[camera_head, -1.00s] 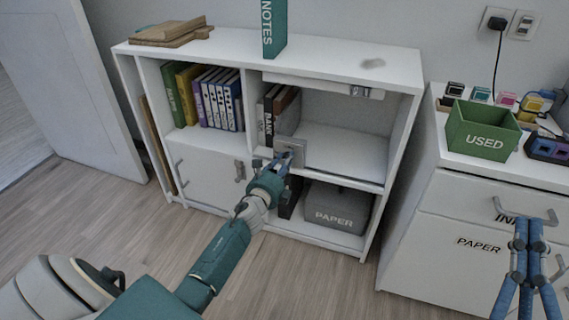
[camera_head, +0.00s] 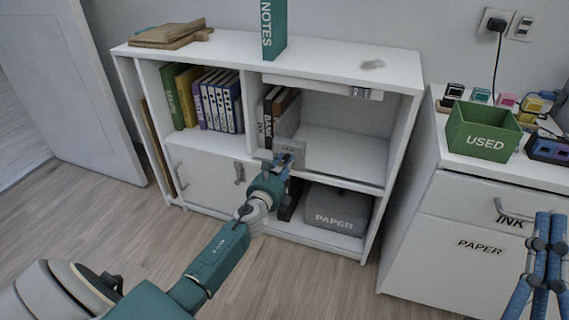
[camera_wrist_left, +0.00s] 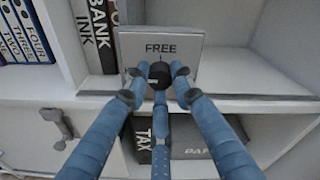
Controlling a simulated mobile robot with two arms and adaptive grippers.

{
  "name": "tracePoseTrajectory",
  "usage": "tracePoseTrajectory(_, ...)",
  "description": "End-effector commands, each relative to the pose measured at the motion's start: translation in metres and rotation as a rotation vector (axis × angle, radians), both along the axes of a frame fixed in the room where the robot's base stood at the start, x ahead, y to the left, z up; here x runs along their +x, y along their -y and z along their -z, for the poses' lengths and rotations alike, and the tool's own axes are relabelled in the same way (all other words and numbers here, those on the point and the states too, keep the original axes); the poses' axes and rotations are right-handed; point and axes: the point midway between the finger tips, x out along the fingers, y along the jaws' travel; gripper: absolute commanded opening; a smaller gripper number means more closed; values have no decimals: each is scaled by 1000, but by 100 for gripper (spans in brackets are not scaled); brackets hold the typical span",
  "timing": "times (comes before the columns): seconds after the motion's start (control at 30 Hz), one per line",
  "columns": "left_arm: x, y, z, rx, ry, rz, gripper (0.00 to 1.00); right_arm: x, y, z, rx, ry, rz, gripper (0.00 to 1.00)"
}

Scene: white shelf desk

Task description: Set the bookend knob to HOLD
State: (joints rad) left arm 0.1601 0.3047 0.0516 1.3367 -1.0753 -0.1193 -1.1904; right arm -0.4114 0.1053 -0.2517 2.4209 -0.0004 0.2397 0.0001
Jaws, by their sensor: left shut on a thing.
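The bookend (camera_head: 298,150) is a light grey plate at the front of the middle shelf, beside the upright books. In the left wrist view its face (camera_wrist_left: 185,50) reads FREE, with a short mark under the word. The black round knob (camera_wrist_left: 160,72) sits below that mark. My left gripper (camera_head: 284,153) is at the plate; in the wrist view its blue fingers (camera_wrist_left: 158,82) are shut around the knob. My right gripper (camera_head: 548,222) is at the far right, in front of the drawers, away from the bookend.
Books, including one marked BANK (camera_wrist_left: 103,22), stand left of the bookend. The shelf to its right (camera_head: 345,150) is clear. Below are a TAX binder (camera_wrist_left: 140,142) and a grey PAPER box (camera_head: 338,210). A green USED bin (camera_head: 484,132) stands on the right cabinet.

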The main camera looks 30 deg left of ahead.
Motion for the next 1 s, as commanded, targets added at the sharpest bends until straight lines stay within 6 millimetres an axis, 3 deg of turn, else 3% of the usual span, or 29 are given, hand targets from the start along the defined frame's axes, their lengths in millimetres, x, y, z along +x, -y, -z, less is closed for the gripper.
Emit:
tracePoseTrajectory(0.07,-1,0,3,1,-6,-1,0,0,0,0,0,0,0,0)
tracePoseTrajectory(0.1,-1,0,4,1,-6,-1,26,0,0,0,0,0,0,0)
tracePoseTrajectory(0.2,-1,0,3,0,-6,-1,43,0,0,0,0,0,0,0)
tracePoseTrajectory(0.57,-6,0,2,1,-3,0,43,0,0,-1,1,2,-1,0)
tracePoseTrajectory(0.67,-18,3,1,2,-4,1,43,0,0,-1,1,1,-1,0)
tracePoseTrajectory(1.0,-87,21,-3,-1,-6,0,43,0,0,0,1,0,-1,0)
